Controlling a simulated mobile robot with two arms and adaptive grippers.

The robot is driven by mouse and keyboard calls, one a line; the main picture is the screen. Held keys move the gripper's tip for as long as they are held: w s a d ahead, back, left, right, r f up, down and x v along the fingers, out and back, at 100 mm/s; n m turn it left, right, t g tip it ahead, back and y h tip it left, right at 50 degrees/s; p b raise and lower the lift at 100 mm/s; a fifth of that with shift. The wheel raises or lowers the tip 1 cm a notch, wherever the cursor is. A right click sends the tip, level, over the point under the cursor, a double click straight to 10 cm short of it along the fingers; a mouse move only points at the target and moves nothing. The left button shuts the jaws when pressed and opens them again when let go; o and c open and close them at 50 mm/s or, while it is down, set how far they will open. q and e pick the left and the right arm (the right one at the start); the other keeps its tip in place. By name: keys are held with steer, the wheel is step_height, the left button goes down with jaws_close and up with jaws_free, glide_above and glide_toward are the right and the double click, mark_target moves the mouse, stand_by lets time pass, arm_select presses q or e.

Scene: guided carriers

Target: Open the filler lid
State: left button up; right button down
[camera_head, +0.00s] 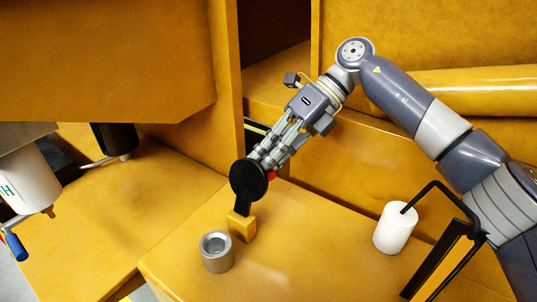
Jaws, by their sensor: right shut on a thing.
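The black round filler lid (247,181) stands tipped up on a black arm, which rises from a small yellow block (242,226). The grey metal filler neck (217,253) stands in front of the block with its round opening uncovered. My right gripper (268,164) reaches down from the upper right and is shut at the lid's far side. A bit of red shows between the lid and the fingers. The lid hides the fingertips, so the exact grip is hidden. My left gripper is not in view.
A white cylinder (395,228) and a black bent rail (440,190) stand to the right on the yellow deck (300,260). A white container with a blue-handled part (28,185) and a dark cylinder (115,140) are at the left. Yellow panels rise behind.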

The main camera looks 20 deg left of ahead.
steer(key=shift+s+f+h, duration=0.25)
steer(key=shift+f+h, duration=0.05)
steer(key=shift+f, duration=0.2)
steer(key=c, duration=1.6)
jaws_free()
steer(key=shift+c, duration=0.2)
steer(key=shift+s, duration=0.1)
steer(key=shift+r, duration=0.1)
steer(key=v, duration=0.7)
steer(key=shift+w+r, duration=0.2)
steer(key=shift+w, duration=0.05)
steer(key=shift+d, duration=0.25)
